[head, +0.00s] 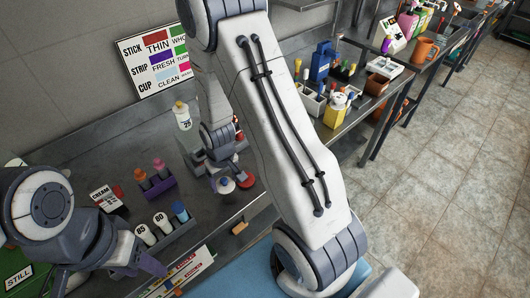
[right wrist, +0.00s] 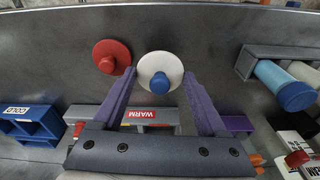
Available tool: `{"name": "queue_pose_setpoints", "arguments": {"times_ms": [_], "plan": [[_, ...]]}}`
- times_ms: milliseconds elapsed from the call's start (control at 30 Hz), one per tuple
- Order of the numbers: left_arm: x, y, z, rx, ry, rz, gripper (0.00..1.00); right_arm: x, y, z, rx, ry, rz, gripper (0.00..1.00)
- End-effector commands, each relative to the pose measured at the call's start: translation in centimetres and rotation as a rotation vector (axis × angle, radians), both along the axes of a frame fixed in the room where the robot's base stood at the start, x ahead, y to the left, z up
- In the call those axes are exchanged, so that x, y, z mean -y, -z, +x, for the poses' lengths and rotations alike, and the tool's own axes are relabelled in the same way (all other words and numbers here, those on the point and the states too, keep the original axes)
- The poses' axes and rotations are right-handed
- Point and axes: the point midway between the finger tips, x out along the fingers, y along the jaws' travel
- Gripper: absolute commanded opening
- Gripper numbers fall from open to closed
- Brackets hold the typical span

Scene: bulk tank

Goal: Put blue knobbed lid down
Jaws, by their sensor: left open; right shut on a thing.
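The blue knobbed lid is a white disc with a blue knob (right wrist: 160,75). In the right wrist view it sits between the two purple fingers of my right gripper (right wrist: 158,78), which is shut on it. In the head view the lid (head: 225,186) shows low over the steel counter, below my right gripper (head: 222,172); I cannot tell whether it touches the counter. A red lid with a red knob (right wrist: 110,57) lies just left of it in the wrist view, close to one finger. My left gripper (head: 112,270) is open at the lower left, partly cut off.
A rack with 80-marked, capped tubes (head: 146,234), a purple rack (head: 158,187), a CREAM box (head: 106,198) and a 25-marked bottle (head: 182,117) stand on the counter. The wrist view shows a blue COLD holder (right wrist: 28,126) and a WARM holder (right wrist: 150,114).

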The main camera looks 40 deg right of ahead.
Motion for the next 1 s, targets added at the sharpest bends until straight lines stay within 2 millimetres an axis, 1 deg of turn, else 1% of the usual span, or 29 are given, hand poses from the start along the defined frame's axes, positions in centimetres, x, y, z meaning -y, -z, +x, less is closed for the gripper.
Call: {"name": "queue_pose_setpoints", "arguments": {"times_ms": [33, 67, 167, 200, 233, 267, 300, 400, 500, 533, 600, 633, 733, 767, 867, 1000], "plan": [[0.0, 0.5, 0.0, 0.000, 0.000, 0.000, 0.50, 1.7, 0.0, 0.5, 0.004, 0.023, -0.002, 0.23], [0.0, 0.7, 0.0, 0.000, 0.000, 0.000, 0.50, 2.8, -0.2, 0.8, 0.004, 0.036, -0.004, 0.23], [0.0, 1.5, 0.0, 0.000, 0.000, 0.000, 0.50, 7.5, -0.8, 1.4, 0.002, 0.080, -0.009, 0.23], [0.0, 1.8, 0.0, 0.000, 0.001, 0.000, 0.50, 9.7, -1.2, 1.5, 0.002, 0.100, -0.009, 0.23], [0.0, 2.1, 0.0, 0.000, 0.001, 0.000, 0.50, 11.5, -1.6, 1.5, 0.000, 0.114, -0.011, 0.23], [0.0, 2.4, 0.0, 0.000, 0.001, 0.000, 0.50, 13.3, -2.0, 1.3, 0.000, 0.129, -0.011, 0.23], [0.0, 2.7, 0.0, 0.000, 0.001, 0.000, 0.50, 15.7, -2.5, 0.9, 0.000, 0.147, -0.011, 0.23], [0.0, 3.4, 0.0, 0.000, 0.001, 0.000, 0.50, 20.9, -4.0, -0.5, -0.001, 0.184, -0.007, 0.23], [0.0, 3.9, 0.0, 0.000, 0.001, 0.000, 0.50, 24.8, -5.3, -2.2, 0.000, 0.207, -0.004, 0.23], [0.0, 4.0, 0.0, 0.000, 0.002, 0.000, 0.50, 25.6, -5.6, -2.7, 0.001, 0.213, -0.003, 0.23], [0.0, 4.2, 0.0, 0.000, 0.002, 0.000, 0.50, 27.1, -6.2, -3.6, 0.002, 0.220, 0.000, 0.23], [0.0, 4.2, 0.0, 0.000, 0.002, 0.000, 0.50, 27.6, -6.4, -3.9, 0.002, 0.222, 0.001, 0.23], [0.0, 4.2, 0.0, 0.000, 0.002, 0.000, 0.50, 28.2, -6.7, -4.3, 0.002, 0.223, 0.003, 0.23], [0.0, 4.1, 0.0, 0.000, 0.002, 0.000, 0.50, 28.0, -6.7, -4.3, 0.002, 0.222, 0.004, 0.23], [0.0, 3.6, 0.0, 0.000, 0.002, 0.000, 0.50, 26.6, -5.9, -3.6, -0.002, 0.216, 0.006, 0.23], [0.0, 2.6, 0.0, 0.000, 0.002, 0.000, 0.50, 23.7, -4.1, -1.9, -0.003, 0.213, 0.006, 0.23]]}}
